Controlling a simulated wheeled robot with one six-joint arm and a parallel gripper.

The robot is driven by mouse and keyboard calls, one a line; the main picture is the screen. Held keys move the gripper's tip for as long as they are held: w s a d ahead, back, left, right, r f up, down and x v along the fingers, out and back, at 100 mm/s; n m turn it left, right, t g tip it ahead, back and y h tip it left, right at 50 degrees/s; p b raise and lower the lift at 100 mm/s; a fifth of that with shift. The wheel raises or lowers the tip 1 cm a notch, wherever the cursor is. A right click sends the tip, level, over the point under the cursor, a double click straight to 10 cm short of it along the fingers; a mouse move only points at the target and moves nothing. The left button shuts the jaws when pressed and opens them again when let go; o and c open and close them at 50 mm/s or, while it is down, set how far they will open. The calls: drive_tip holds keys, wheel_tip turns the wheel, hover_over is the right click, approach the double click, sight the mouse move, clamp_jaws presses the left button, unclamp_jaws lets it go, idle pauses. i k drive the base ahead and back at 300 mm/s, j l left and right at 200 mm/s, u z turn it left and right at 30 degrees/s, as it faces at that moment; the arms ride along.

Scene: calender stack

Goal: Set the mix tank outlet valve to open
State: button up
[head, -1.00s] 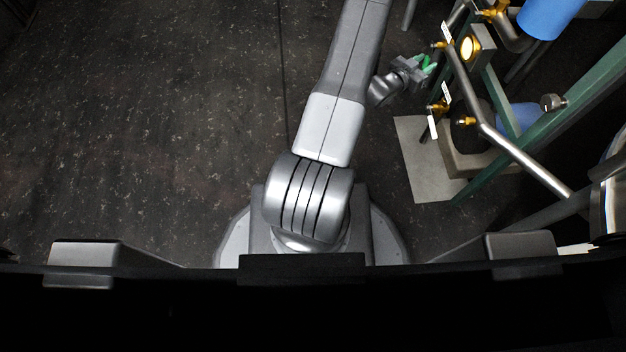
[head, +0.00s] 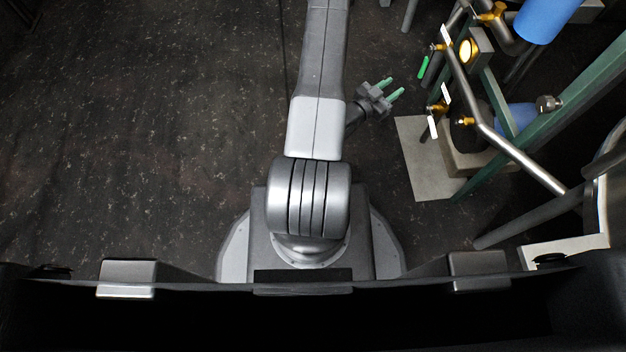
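A valve with a bright green lever (head: 423,67) and a brass body (head: 439,47) sits on the pipework at the upper right. The lever slants down and left, away from its brass body. Which valve is the mix tank outlet cannot be told, because the white tags (head: 446,35) are too small to read. My gripper (head: 391,88) is open and empty, with two green-tipped fingers apart. It hangs left of and below the green lever in the picture, clear of it.
More brass valves (head: 438,108) with white tags sit lower on the pipe run. A lit round yellow gauge (head: 467,50), a blue cylinder (head: 545,18) and a green frame (head: 560,105) stand to the right. The floor at left is free.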

sight(432, 48)
drive_tip(key=k+j, duration=0.45)
drive_tip(key=j, duration=0.15)
drive_tip(key=k+j, duration=0.5)
drive_tip(key=i+l, duration=0.2)
drive_tip(key=l, duration=0.15)
drive_tip(key=i+l, duration=0.15)
drive_tip(key=l, duration=0.25)
drive_tip(key=i+l, duration=0.2)
drive_tip(key=l, duration=0.15)
drive_tip(key=i+l, duration=0.2)
drive_tip(key=l, duration=0.15)
drive_tip(key=i+l, duration=0.2)
drive_tip(key=l, duration=0.2)
drive_tip(key=i+l+u, duration=0.1)
drive_tip(key=l, duration=0.25)
drive_tip(key=i, duration=0.05)
